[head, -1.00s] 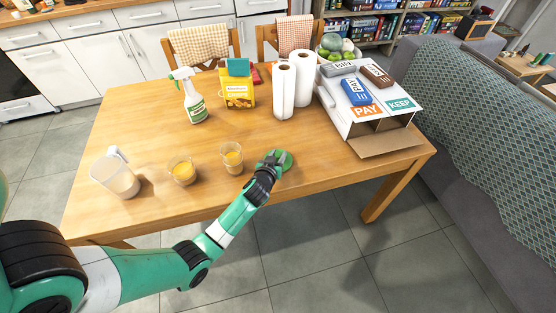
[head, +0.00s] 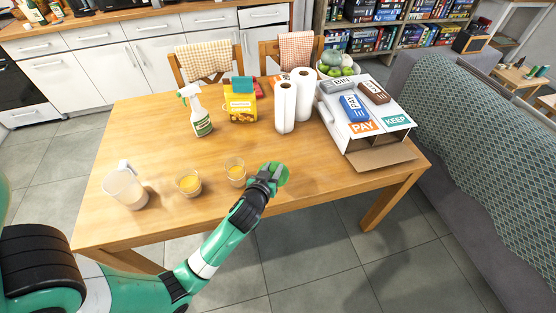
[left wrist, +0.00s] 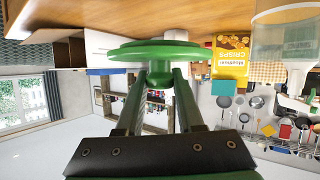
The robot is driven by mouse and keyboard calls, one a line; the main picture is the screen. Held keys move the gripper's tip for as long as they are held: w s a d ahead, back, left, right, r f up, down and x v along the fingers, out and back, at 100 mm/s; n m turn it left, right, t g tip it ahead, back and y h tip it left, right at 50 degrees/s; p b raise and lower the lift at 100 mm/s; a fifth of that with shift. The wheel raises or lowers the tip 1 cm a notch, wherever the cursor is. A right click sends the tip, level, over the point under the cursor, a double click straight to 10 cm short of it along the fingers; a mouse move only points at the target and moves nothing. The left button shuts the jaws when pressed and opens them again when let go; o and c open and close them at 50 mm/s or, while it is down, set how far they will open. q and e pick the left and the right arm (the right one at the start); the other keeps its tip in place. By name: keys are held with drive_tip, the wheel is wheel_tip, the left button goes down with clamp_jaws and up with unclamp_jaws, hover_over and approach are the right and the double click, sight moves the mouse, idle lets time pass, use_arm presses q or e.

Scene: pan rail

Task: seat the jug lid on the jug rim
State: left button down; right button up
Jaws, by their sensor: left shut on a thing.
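The jug (head: 125,190) stands upright at the left front of the table, open at the top, with a pale handle at its back. The jug lid is a green disc (head: 284,174) with a knob (left wrist: 158,76) below it in the left wrist view, where the lid (left wrist: 155,51) shows nearly edge-on. My left gripper (head: 271,171) is shut on the lid's knob, near the table's front edge and well right of the jug. The lid looks raised off the table. My right gripper is not in view.
A spray bottle (head: 196,112), crisps box (head: 240,107), paper rolls (head: 285,108) and a white sorting box (head: 365,120) stand further back. The table's middle (head: 255,147) is clear.

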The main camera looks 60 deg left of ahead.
sight(273, 169)
use_arm(q)
drive_tip(key=p+v, duration=0.1)
drive_tip(key=v, duration=0.5)
drive_tip(key=shift+d+r+p, duration=0.1)
drive_tip(key=shift+r+p, duration=0.15)
drive_tip(key=shift+p, duration=0.1)
drive_tip(key=shift+s+d, duration=0.3)
